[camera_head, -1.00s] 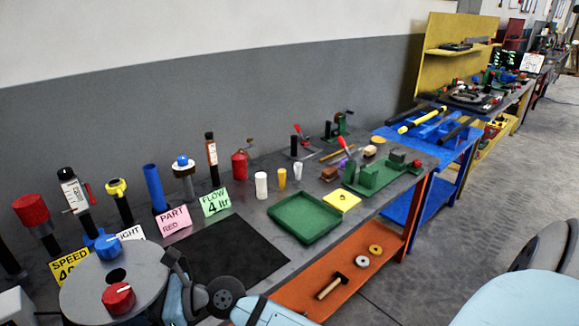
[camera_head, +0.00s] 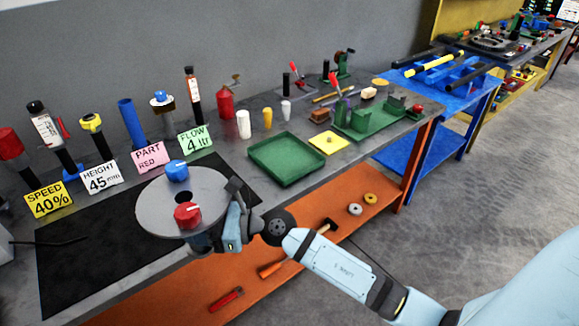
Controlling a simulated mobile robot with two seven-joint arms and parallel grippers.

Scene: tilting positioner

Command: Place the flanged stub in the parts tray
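A grey round plate (camera_head: 153,208) sits front left of centre, over the black mat's right part in the picture. It bears a red stub (camera_head: 187,216) near its front edge and a blue stub (camera_head: 177,170) near its back; each looks like a short cylinder on a wider foot. A pink card (camera_head: 150,156) reads "PART RED". The green tray (camera_head: 287,181), right of the plate, is empty. My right gripper (camera_head: 232,208) is at the plate's right rim, beside the red stub; its fingertips are unclear. My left gripper is out of view.
White and yellow cylinders (camera_head: 243,124) stand behind the tray. Posts and cards line the bench's back left. An orange shelf (camera_head: 300,225) runs below.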

